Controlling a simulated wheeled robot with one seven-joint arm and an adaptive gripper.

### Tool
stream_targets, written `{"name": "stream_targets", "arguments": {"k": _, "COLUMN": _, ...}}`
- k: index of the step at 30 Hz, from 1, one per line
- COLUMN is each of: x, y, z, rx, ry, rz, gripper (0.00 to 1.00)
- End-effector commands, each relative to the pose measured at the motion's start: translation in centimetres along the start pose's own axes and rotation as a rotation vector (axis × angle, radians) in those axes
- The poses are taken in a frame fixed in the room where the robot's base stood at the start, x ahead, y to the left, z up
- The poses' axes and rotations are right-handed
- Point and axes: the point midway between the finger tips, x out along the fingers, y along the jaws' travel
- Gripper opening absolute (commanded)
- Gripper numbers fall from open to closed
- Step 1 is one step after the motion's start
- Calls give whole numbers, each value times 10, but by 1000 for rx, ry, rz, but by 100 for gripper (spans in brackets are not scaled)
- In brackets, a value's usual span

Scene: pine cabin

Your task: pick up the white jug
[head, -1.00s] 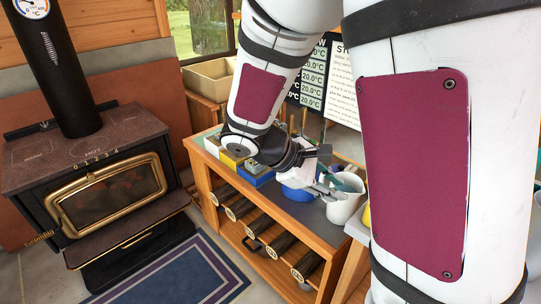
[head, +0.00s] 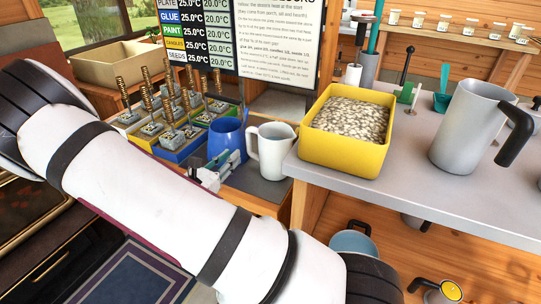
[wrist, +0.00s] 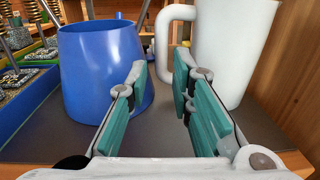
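The white jug (head: 268,152) stands upright on the dark top of a low wooden bench, right of a blue jug (head: 226,138). In the wrist view the white jug (wrist: 232,50) is at the upper right, with its handle (wrist: 163,45) turned left. The blue jug (wrist: 98,70) is at the left. My gripper (wrist: 164,80) is open and empty, its teal-padded fingers apart. The handle shows beyond the gap between the fingertips, near the right finger. In the head view my gripper (head: 222,168) is left of the white jug, partly hidden by my arm.
A yellow tub of pale seed or gravel (head: 345,134) and a grey jug with a black handle (head: 470,125) stand on the higher grey counter at right. Blocks with coiled springs (head: 178,125) crowd the bench at left. A wooden panel (wrist: 295,90) flanks the white jug's right.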

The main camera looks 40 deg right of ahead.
Motion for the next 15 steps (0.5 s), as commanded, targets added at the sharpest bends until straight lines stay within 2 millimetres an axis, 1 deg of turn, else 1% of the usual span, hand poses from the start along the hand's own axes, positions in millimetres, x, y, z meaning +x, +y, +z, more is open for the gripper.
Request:
{"name": "stream_targets", "arguments": {"k": 1, "x": 11, "y": -1, "z": -2, "rx": 2, "ry": 0, "rz": -5, "gripper": 21}}
{"name": "stream_targets", "arguments": {"k": 6, "x": 39, "y": 0, "z": -1, "rx": 3, "ry": 1, "rz": -3, "gripper": 21}}
{"name": "stream_targets", "arguments": {"k": 15, "x": 61, "y": -1, "z": 0, "rx": 4, "ry": 2, "rz": -3, "gripper": 21}}
